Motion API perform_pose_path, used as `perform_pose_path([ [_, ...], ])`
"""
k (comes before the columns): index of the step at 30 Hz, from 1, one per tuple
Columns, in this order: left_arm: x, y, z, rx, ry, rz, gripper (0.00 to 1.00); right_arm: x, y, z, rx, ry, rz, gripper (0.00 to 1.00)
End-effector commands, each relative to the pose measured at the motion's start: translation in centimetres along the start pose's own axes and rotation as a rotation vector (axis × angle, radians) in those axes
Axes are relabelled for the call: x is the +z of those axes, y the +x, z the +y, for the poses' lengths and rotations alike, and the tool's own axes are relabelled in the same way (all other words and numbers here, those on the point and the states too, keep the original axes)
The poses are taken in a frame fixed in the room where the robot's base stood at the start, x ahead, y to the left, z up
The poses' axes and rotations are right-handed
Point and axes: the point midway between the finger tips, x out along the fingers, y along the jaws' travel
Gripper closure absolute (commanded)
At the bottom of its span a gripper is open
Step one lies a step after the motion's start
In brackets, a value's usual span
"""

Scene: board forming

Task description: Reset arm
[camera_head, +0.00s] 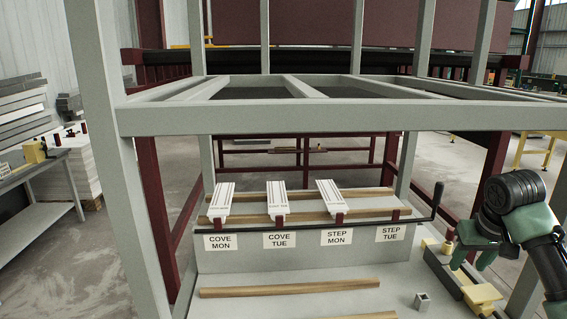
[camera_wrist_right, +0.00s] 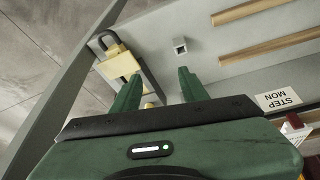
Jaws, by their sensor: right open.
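My right gripper (camera_head: 473,258) is at the right side of the head view, beside the right end of the labelled rack and above the yellow-and-grey fixture. In the right wrist view its two green fingers (camera_wrist_right: 157,88) are spread apart with nothing between them. My left gripper is in neither view. Three white profiled boards (camera_head: 220,201) (camera_head: 277,199) (camera_head: 329,197) lie on the rack above the labels COVE MON, COVE TUE and STEP MON. No white board lies above the STEP TUE label (camera_head: 390,232).
A black bar (camera_head: 437,195) with an upturned end runs along the rack front. A yellow block (camera_head: 481,293) and a small square grey tube (camera_head: 422,301) are on the lower surface, with wooden strips (camera_head: 290,287). Grey frame posts (camera_head: 110,130) and a crossbeam (camera_head: 330,118) stand around the rack.

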Motion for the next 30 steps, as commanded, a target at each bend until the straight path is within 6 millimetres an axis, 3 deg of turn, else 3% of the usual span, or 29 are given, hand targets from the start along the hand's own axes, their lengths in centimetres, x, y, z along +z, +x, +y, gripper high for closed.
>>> perform_pose_path([
  [5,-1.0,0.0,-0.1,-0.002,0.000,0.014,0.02,2.6,3.5,-2.6,0.004,-0.070,-0.014,0.56],
  [11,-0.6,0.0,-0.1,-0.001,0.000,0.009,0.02,7.6,8.4,-6.6,-0.002,-0.172,-0.027,0.56],
  [14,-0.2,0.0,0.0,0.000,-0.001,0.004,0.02,11.9,11.3,-9.2,-0.019,-0.235,-0.034,0.56],
  [18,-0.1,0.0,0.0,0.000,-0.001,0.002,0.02,20.4,14.6,-13.4,-0.064,-0.320,-0.038,0.56],
  [21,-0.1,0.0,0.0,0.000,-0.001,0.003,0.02,26.5,15.5,-15.6,-0.099,-0.351,-0.036,0.56],
  [24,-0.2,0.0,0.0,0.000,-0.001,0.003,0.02,31.2,15.2,-16.7,-0.121,-0.360,-0.033,0.56],
  [30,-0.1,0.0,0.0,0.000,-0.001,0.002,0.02,37.0,13.9,-17.4,-0.139,-0.351,-0.030,0.56],
])
